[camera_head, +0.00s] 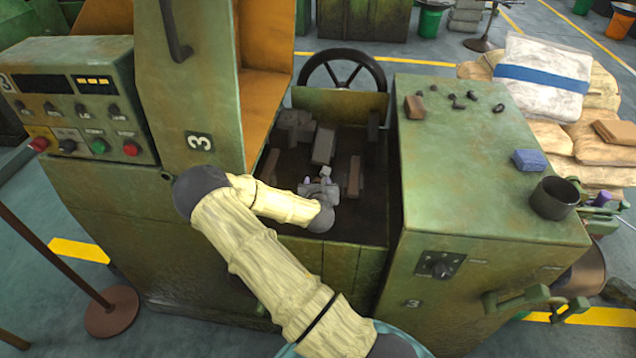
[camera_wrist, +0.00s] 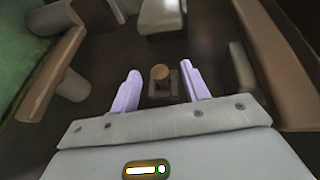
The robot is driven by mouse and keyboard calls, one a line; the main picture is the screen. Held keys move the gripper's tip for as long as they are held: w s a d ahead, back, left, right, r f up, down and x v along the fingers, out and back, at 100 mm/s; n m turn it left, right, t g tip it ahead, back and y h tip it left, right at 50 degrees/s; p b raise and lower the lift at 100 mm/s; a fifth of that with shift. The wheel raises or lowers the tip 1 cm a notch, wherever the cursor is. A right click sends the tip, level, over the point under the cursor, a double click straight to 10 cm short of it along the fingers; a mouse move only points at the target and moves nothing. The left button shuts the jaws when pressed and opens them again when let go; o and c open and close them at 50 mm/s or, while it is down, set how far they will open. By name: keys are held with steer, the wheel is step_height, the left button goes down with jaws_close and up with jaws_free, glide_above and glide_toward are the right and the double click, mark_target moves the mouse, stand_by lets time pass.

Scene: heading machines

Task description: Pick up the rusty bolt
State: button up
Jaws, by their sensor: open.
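In the wrist view, a small brown, round-headed piece (camera_wrist: 160,72), which looks like the rusty bolt, stands at a small grey block in the machine's dark bay. My gripper (camera_wrist: 161,78) is open, with its two pale purple fingers on the left and right of the piece and a gap on each side. I cannot tell how far below the fingertips it is. In the head view my gripper (camera_head: 317,178) is down inside the bay, and my arm and hand hide the piece there.
Grey blocks (camera_head: 323,145) and brown bars (camera_head: 353,176) stand around my gripper in the bay. The bay's walls close it in. The green cabinet (camera_head: 480,190) at right carries small dark bolts (camera_head: 457,101), a blue block (camera_head: 529,160) and a dark cup (camera_head: 554,197).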

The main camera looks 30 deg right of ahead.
steer(key=shift+c, duration=0.5)
jaws_close()
steer(key=shift+r, duration=0.1)
step_height(320, 180, up, 10)
stand_by(0.4)
stand_by(0.3)
